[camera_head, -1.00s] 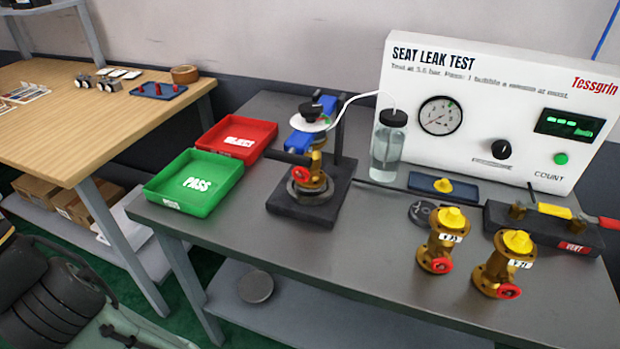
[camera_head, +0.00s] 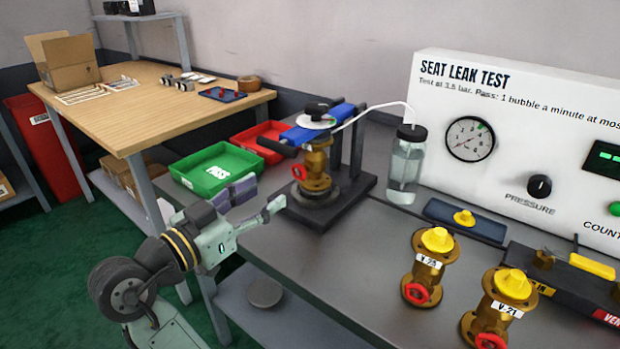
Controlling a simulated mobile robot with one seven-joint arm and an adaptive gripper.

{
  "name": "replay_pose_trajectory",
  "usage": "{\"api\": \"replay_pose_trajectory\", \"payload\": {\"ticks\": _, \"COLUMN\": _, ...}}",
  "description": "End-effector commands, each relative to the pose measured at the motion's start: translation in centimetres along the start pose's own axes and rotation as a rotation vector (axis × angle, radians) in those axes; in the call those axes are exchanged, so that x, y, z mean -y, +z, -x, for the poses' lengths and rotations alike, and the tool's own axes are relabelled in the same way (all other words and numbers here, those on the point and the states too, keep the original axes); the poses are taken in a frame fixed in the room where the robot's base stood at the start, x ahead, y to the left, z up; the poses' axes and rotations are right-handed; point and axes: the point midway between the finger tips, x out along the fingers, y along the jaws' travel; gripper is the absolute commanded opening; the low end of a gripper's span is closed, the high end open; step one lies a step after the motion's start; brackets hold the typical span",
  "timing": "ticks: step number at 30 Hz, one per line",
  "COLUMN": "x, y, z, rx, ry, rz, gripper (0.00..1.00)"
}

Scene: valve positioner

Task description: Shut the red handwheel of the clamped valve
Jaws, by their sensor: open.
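The clamped valve (camera_head: 316,157) is a brass body standing upright on the dark base of the clamp stand (camera_head: 352,196), under the blue clamp arm (camera_head: 318,126). Its red handwheel (camera_head: 298,171) is on the side facing my gripper, toward the lower left. My gripper (camera_head: 266,200) is open and empty, in front of the stand, left of and below the handwheel. It appears apart from the valve. The handwheel's turn position is too small to tell.
Two loose brass valves (camera_head: 432,270) with yellow caps stand at the front right. The green PASS tray (camera_head: 215,168) and red tray (camera_head: 262,140) are left of the stand. A water bottle (camera_head: 405,165) with a white tube stands right of it. The middle front bench is clear.

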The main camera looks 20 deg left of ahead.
Motion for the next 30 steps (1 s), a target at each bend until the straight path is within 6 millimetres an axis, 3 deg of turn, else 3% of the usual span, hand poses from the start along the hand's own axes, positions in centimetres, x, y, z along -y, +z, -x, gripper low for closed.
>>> {"api": "replay_pose_trajectory", "payload": {"ticks": 18, "x": -0.1, "y": -0.2, "z": -9.7, "rx": 0.001, "ry": 0.003, "rz": 0.000, "gripper": 0.48}}
{"api": "replay_pose_trajectory", "payload": {"ticks": 30, "x": 0.0, "y": 0.0, "z": -10.6, "rx": 0.001, "ry": 0.000, "rz": 0.000, "gripper": 0.48}}
